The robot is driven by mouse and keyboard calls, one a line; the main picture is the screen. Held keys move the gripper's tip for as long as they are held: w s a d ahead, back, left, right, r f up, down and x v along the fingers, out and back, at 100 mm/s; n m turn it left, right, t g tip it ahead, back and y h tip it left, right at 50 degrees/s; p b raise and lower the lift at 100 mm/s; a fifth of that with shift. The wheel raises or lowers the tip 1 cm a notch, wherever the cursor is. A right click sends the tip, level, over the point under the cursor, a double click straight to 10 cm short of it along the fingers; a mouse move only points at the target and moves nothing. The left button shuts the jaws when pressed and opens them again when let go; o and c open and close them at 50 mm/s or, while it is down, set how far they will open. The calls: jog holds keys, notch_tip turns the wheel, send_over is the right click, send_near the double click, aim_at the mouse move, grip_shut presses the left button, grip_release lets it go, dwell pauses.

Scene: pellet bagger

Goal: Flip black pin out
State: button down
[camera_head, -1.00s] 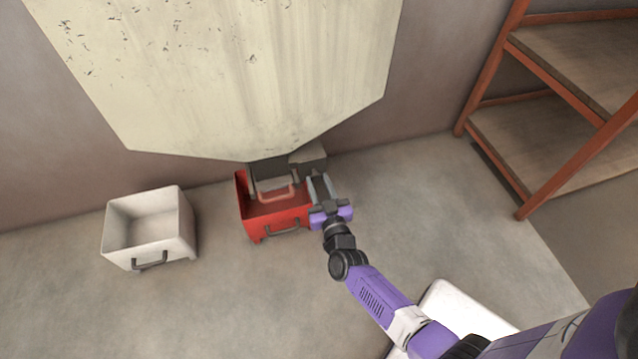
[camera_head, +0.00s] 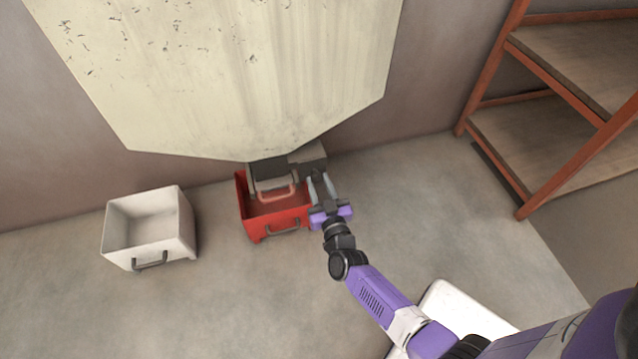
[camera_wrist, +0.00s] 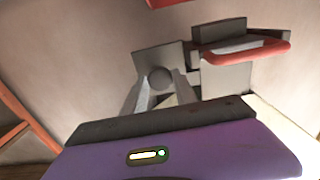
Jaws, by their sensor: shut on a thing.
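My gripper (camera_head: 318,178) is low beside the right side of the red bin, under the cream hopper. In the wrist view, my gripper (camera_wrist: 161,92) has its two fingers drawn together on a dark grey rounded knob (camera_wrist: 160,76), which I take to be the end of the black pin. The knob sits in front of a grey plate (camera_wrist: 150,58) on the outlet. The rest of the pin is hidden, and I cannot tell how far it sits in. In the head view the fingers hide the knob.
The cream hopper (camera_head: 235,80) hangs above. The red bin (camera_head: 270,222) stands under its outlet, close to my gripper's left. A pinkish-red handle (camera_wrist: 245,50) is near in the wrist view. A white bin (camera_head: 150,228) stands left; a shelf rack (camera_head: 560,100) stands right.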

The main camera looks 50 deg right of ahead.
jog(key=p+v, duration=0.1)
jog(key=v, duration=0.1)
jog(key=shift+s+a+r+p, duration=0.1)
jog(key=shift+s+a+p, duration=0.15)
jog(key=shift+p, duration=0.1)
jog(key=shift+s+a, duration=0.15)
jog(key=shift+s, duration=0.2)
jog(key=c, duration=1)
grip_release()
jog(key=p, duration=0.3)
send_near(317, 179)
jog(key=v, duration=0.3)
